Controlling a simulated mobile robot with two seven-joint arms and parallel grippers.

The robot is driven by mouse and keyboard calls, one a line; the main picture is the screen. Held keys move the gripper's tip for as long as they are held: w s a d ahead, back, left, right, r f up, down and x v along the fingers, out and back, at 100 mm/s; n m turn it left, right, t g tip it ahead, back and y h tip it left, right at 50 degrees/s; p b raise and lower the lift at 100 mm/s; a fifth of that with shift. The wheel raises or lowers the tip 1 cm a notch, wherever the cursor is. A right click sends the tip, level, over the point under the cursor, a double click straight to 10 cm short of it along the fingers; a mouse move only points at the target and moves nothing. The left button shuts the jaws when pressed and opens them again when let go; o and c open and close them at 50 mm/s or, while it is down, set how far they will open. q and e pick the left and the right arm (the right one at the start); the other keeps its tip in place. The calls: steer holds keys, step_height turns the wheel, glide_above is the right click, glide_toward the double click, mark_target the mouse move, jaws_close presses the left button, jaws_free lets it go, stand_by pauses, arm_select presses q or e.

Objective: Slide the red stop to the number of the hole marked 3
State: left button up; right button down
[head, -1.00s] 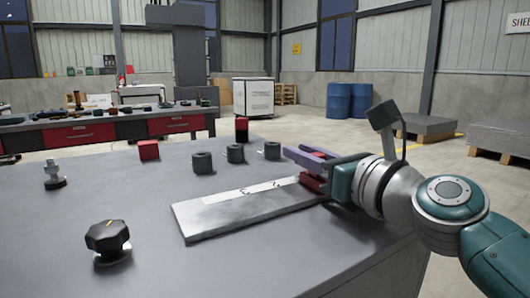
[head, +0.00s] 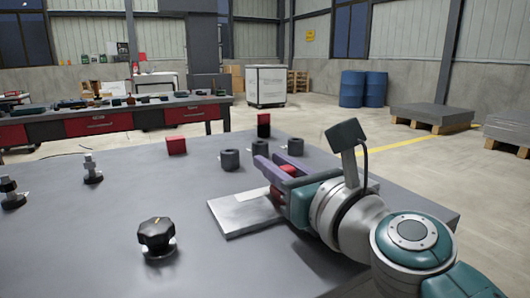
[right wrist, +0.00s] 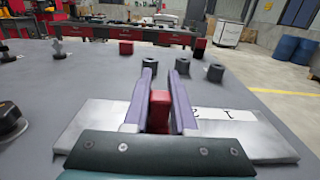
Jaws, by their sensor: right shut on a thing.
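The red stop (head: 289,169) sits on the flat grey metal bar (head: 232,217) on the bench. In the right wrist view the stop (right wrist: 159,108) stands upright between the two purple fingers of my right gripper (right wrist: 163,78). My right gripper (head: 272,173) is shut on it, low over the bar. A white number strip (right wrist: 222,114) on the bar shows to the right of the fingers, with two marks that look like a 2 and a 1. The gripper hides the rest of the strip, and I cannot read a 3. My left gripper is out of view.
Dark hollow cylinders (head: 229,159) stand behind the bar, close to the fingers. A red block (head: 176,146) and a red-and-black block (head: 264,126) stand farther back. A black knob (head: 157,234) is front left, with small metal posts (head: 92,169) beyond. The bench between is clear.

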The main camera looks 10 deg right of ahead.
steer(key=shift+a, duration=0.15)
steer(key=c, duration=0.7)
jaws_free()
steer(key=shift+d, duration=0.2)
steer(key=p+v, duration=0.1)
steer(key=v, duration=0.9)
steer(key=shift+r+p, duration=0.15)
steer(key=shift+p, duration=0.2)
